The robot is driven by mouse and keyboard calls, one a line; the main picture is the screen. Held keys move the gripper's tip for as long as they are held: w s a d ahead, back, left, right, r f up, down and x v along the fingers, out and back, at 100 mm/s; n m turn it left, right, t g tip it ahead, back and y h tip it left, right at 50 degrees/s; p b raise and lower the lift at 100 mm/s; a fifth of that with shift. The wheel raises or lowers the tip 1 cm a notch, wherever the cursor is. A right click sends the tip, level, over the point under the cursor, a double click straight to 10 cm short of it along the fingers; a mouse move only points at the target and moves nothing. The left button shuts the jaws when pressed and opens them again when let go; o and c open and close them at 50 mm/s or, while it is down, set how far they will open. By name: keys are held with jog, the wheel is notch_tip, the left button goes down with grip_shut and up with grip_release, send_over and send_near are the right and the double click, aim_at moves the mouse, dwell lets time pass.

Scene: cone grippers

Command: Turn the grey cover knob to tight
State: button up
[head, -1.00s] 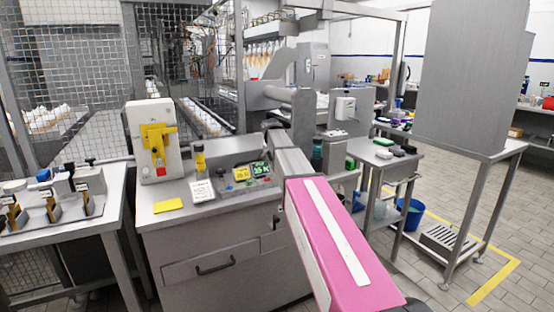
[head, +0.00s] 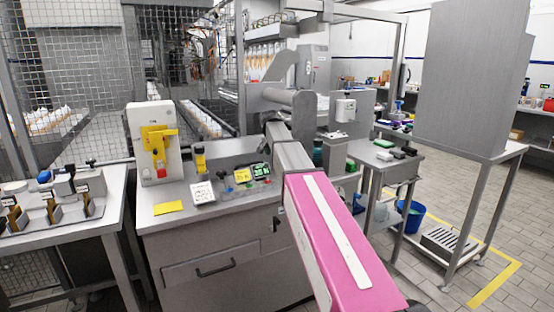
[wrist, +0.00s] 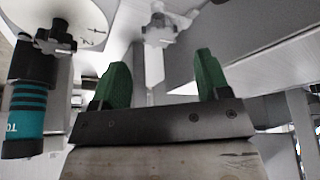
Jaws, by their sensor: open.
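A light grey knob with several lobes (wrist: 160,30) shows at the top middle of the wrist view, on a pale grey part. My gripper (wrist: 160,78) has green fingers spread apart with nothing between them. The knob is beyond the fingertips, roughly in line with the gap, and appears apart from them. A second, darker lobed knob (wrist: 55,38) is at the upper left, by a black and teal cylinder (wrist: 24,115). In the head view my arm hides the gripper, and I cannot make out the grey knob there. Any tight marking is not readable.
A round pale dial or disc (wrist: 75,18) is behind the dark knob. A grey panel edge (wrist: 245,40) slopes across the right of the wrist view. In the head view, a steel console (head: 215,265) stands below my arm, with a side table (head: 385,160) to its right.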

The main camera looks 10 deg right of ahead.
jog(key=v, duration=0.5)
jog(key=shift+s+a+r, duration=0.1)
jog(key=shift+r, duration=0.2)
jog(key=w+f+n, duration=0.1)
jog(key=f, duration=0.2)
jog(key=w+d+f+n+y, duration=0.1)
jog(key=f+n, duration=0.1)
jog(key=f, duration=0.1)
jog(key=w+d+f+n, duration=0.1)
jog(key=f, duration=0.3)
jog(key=shift+w+d+n+t+y, duration=0.2)
jog(key=shift+n+t+y, duration=0.1)
jog(key=shift+y, duration=0.1)
